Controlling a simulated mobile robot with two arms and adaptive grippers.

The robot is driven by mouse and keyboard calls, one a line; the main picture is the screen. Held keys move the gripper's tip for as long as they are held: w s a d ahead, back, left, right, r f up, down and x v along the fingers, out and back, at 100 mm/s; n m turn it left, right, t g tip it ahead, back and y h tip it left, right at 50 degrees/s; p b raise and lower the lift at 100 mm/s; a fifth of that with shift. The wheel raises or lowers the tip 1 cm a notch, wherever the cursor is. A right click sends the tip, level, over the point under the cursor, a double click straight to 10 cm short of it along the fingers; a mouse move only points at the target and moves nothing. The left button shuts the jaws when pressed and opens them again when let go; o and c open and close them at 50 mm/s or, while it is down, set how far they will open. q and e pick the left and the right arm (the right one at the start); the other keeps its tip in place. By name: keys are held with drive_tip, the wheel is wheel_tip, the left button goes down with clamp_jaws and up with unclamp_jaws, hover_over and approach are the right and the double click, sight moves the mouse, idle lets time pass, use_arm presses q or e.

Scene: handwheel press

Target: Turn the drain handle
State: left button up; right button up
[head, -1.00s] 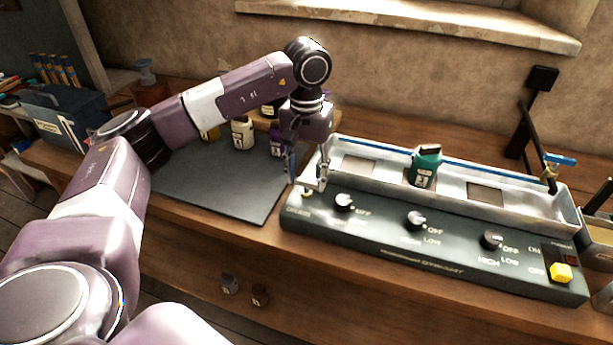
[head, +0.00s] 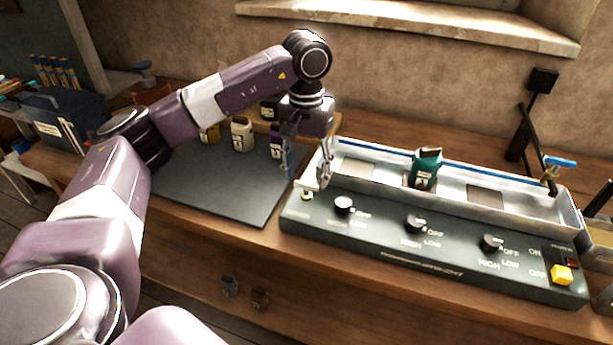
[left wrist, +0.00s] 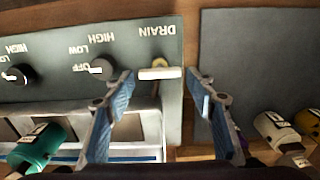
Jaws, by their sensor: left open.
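The drain handle (left wrist: 160,73) is a small pale lever on a brass-coloured base, beside the word DRAIN on the dark control panel (left wrist: 60,85). In the left wrist view it lies crosswise between my open fingertips, with a gap on both sides. In the head view the handle (head: 306,195) shows small at the panel's left end. My left gripper (head: 306,176) is open and empty just above it, pointing down; it also shows in the left wrist view (left wrist: 160,80). My right gripper is not in view.
Behind the panel is a metal trough (head: 540,203) with a teal bottle (head: 426,168) in it. Black knobs (head: 344,204) and a yellow switch (head: 561,274) sit on the panel. A dark mat (head: 225,180) lies left, with several bottles at its back, near my gripper.

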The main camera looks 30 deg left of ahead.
sight(306, 183)
use_arm(q)
wheel_tip(306, 183, up, 10)
drive_tip(key=shift+r, duration=0.25)
idle(0.6)
